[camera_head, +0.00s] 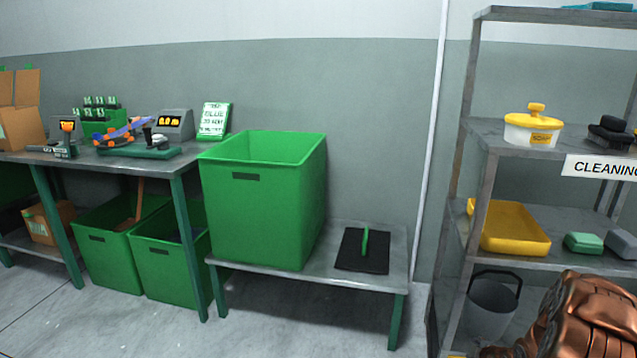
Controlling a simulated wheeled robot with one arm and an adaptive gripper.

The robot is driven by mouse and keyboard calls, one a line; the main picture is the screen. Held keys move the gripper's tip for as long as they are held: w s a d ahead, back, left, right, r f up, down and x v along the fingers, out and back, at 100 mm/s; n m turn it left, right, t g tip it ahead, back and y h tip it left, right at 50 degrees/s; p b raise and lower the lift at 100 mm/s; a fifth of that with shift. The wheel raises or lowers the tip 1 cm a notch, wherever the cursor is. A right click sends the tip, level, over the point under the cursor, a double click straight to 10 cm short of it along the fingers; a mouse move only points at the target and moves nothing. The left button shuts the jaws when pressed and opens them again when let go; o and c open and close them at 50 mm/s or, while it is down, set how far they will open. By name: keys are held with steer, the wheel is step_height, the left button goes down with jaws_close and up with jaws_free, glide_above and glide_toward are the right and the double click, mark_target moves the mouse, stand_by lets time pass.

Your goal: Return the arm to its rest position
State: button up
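A copper-coloured, rounded part of my own arm shows at the bottom right corner of the head view, in front of the shelf. Its outer end is cut off by the frame edge. My gripper's fingers do not show, so whether it holds anything cannot be seen.
A metal shelf (470,200) stands right, with a yellow tray (515,228), a soap pot (531,128) and a grey bucket (492,303). A large green bin (258,215) and black mat (362,250) rest on a low bench (345,278). A cluttered worktable (95,161) stands left.

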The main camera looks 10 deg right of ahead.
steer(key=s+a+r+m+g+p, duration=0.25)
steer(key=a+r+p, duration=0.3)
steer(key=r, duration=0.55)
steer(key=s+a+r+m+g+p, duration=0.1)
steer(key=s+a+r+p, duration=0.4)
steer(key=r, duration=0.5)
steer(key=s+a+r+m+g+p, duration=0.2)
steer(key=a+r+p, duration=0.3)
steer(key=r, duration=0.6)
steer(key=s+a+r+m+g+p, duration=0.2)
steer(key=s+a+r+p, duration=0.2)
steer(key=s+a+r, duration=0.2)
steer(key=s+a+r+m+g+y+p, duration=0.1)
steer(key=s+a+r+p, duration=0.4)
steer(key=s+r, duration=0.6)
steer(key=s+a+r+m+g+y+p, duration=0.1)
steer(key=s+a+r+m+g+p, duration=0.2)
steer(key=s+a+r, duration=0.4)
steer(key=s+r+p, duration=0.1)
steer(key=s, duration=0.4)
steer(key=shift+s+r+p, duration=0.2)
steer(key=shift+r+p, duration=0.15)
